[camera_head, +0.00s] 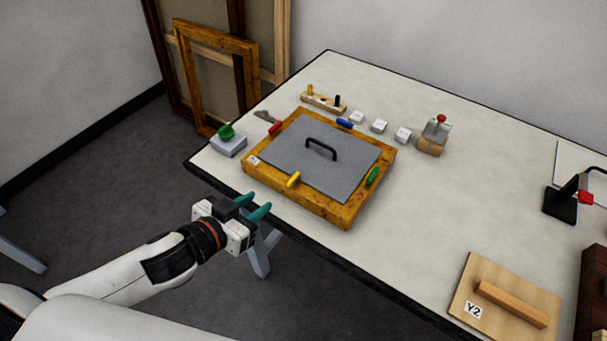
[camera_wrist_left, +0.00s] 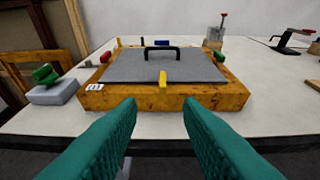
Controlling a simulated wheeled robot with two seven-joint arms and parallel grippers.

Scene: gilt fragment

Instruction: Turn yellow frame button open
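The yellow button (camera_head: 293,180) sits on the near side of the gilt wooden frame (camera_head: 335,214), its length pointing across onto the grey panel (camera_head: 315,155) with a black handle. The yellow button also shows in the left wrist view (camera_wrist_left: 163,79), lying over the panel's near edge. Red (camera_head: 275,127), blue (camera_head: 344,123) and green (camera_head: 372,176) buttons sit on the other sides. My left gripper (camera_head: 256,206) is open and empty, off the table's near edge, short of the frame. In the left wrist view its green fingers (camera_wrist_left: 160,110) stand apart, with the yellow button beyond them. My right gripper is not in view.
A grey block with a green knob (camera_head: 228,141) stands left of the frame. Small white blocks (camera_head: 379,125) and a red-knobbed block (camera_head: 435,135) stand behind it. A wooden board marked Y2 (camera_head: 477,272) lies at the right. The table (camera_head: 420,215) is clear between.

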